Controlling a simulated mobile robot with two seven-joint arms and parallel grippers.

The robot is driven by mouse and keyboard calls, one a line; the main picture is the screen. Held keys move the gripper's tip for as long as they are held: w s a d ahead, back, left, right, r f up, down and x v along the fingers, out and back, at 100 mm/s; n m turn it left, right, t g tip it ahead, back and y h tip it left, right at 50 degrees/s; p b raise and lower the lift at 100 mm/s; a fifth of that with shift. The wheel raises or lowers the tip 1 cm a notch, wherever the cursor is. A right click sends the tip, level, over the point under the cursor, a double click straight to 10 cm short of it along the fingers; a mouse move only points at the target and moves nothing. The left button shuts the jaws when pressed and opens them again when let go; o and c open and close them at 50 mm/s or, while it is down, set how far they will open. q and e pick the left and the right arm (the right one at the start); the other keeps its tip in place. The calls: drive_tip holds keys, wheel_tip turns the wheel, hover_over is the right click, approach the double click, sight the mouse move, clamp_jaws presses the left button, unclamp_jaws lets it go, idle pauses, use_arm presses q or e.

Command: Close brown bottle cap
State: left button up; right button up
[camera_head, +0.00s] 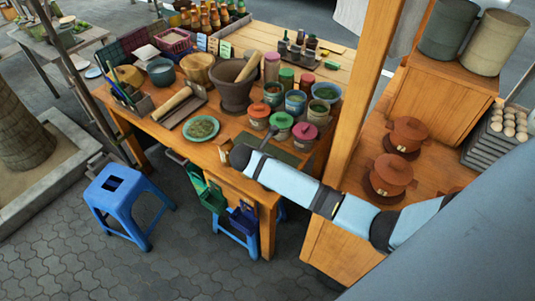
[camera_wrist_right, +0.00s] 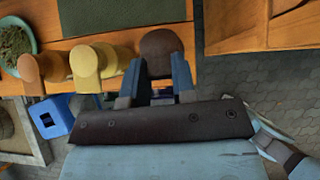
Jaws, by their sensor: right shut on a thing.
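In the right wrist view, a dark brown rounded thing (camera_wrist_right: 160,44), which looks like the brown cap, sits between the fingertips of my right gripper (camera_wrist_right: 159,65). The gripper is shut on it near the table's edge. I cannot tell whether it is on a bottle. Beside it, to the left, stand yellow and orange-brown bottle-like things (camera_wrist_right: 86,60). In the head view my right arm reaches in from the right to the table's front edge, and its gripper is hard to make out. One small tan bottle-like thing (camera_head: 224,151) shows beside the arm's end. My left gripper is not in view.
The wooden table (camera_head: 172,140) is crowded: a mortar (camera_head: 236,92), a green plate (camera_head: 201,128) and several lidded pots (camera_head: 282,120) stand around the reach area. A blue stool (camera_head: 127,196) stands left of the table. Bags hang at the table's front.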

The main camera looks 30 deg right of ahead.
drive_tip(key=shift+s+a+f+t+h, duration=0.1)
drive_tip(key=shift+a+f+t+h, duration=0.15)
drive_tip(key=shift+f+t+h, duration=0.5)
drive_tip(key=shift+s+a+f+t+h, duration=0.15)
drive_tip(key=shift+a+f+h, duration=0.15)
drive_tip(key=shift+h, duration=0.8)
drive_tip(key=shift+s+a+f+t+h, duration=0.1)
drive_tip(key=shift+a+f+t+h, duration=0.2)
drive_tip(key=shift+f+h, duration=0.45)
drive_tip(key=shift+r, duration=0.2)
drive_tip(key=o, duration=0.9)
drive_tip(key=shift+o, duration=0.2)
